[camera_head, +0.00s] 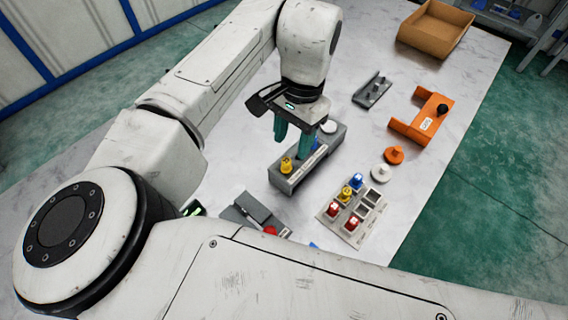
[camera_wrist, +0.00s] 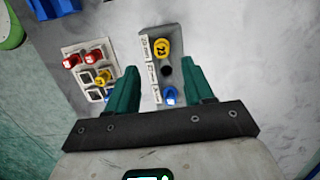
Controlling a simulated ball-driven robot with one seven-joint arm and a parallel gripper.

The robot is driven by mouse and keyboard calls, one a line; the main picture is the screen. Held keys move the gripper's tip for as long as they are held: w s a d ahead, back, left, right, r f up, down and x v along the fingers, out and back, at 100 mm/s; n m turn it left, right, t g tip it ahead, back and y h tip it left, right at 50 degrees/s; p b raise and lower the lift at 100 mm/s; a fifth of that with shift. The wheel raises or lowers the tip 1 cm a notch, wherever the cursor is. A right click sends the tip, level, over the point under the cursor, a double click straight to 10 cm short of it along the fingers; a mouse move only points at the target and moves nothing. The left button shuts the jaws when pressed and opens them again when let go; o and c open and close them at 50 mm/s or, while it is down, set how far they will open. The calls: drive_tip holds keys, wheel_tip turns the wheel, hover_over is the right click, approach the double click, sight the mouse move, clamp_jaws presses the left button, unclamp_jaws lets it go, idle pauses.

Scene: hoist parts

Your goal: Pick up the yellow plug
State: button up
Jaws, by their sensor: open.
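A yellow plug (camera_head: 286,165) stands upright in the near end of a grey block (camera_head: 284,184). The same plug, with a dark number on its top, shows in the wrist view (camera_wrist: 162,48). A second yellow plug (camera_head: 346,193) sits in a light tray (camera_head: 328,214), and it also shows in the wrist view (camera_wrist: 103,77). My gripper (camera_head: 293,144) is open and empty, pointing down above the grey block. In the wrist view its teal fingers (camera_wrist: 159,68) straddle the block's width, with the block's yellow plug ahead of the fingertips. A blue plug (camera_wrist: 170,95) in the block lies between the fingers.
The tray also holds red plugs (camera_head: 333,207) and a blue plug (camera_head: 357,181), close to the block. Orange and white round parts (camera_head: 394,155), an orange bracket (camera_head: 417,124), a grey bracket (camera_head: 372,90) and a cardboard bin (camera_head: 434,30) stand farther off. Bare table lies between them.

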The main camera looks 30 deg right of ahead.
sight(287, 160)
drive_tip(key=shift+a+f, duration=0.25)
drive_tip(key=shift+f, duration=0.85)
drive_tip(key=shift+a+f, duration=0.25)
drive_tip(key=shift+f, duration=0.9)
drive_tip(key=shift+a+f, duration=0.25)
drive_tip(key=shift+f, duration=0.85)
drive_tip(key=shift+s, duration=0.1)
drive_tip(key=shift+c, duration=0.3)
clamp_jaws()
